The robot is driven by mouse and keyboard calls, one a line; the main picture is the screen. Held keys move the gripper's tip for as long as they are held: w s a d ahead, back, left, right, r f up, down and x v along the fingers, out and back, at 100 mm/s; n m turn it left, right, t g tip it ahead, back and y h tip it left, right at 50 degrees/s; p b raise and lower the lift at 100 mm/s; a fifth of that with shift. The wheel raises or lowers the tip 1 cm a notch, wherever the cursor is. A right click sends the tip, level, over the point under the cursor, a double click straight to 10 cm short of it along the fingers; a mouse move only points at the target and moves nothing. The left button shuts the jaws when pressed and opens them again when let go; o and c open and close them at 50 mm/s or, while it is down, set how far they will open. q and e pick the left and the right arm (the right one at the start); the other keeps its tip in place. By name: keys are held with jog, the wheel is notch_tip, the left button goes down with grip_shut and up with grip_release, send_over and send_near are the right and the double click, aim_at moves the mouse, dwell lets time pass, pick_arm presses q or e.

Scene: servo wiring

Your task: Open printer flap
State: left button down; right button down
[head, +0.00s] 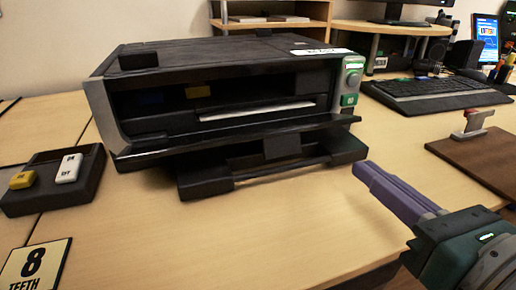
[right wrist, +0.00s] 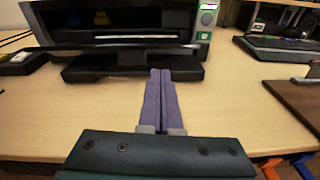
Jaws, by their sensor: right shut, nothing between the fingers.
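The black printer (head: 215,95) stands on the wooden desk, and it also shows at the top of the right wrist view (right wrist: 110,20). Its front flap (head: 235,133) is swung down and juts forward, leaving the dark interior with a white sheet open to view. The flap shows as a dark ledge in the right wrist view (right wrist: 115,47). A lower black tray (head: 270,170) sticks out beneath it. My right gripper (head: 365,175) is shut and empty, in front of the printer's right end and apart from it. Its purple fingers (right wrist: 160,85) lie together. My left gripper is not in view.
A black box with yellow and white buttons (head: 90,185) sits left of the printer. A keyboard (head: 435,93) and a brown board (head: 485,150) with a red-topped piece lie to the right. An "8 TEETH" card (head: 38,265) is at front left. The desk before the printer is clear.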

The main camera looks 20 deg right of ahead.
aim_at(312, 126)
jog(key=shift+a+f+n+y, duration=0.3)
jog(key=shift+f+n, duration=0.2)
jog(key=shift+n, duration=0.1)
jog(key=shift+w, duration=0.3)
pick_arm(q)
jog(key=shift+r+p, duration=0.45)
jog(key=shift+p, duration=0.35)
pick_arm(e)
jog(key=w, duration=0.6)
jog(key=w+f, duration=0.1)
jog(key=w, duration=0.2)
jog(key=shift+w+a, duration=0.2)
jog(key=shift+a, duration=0.05)
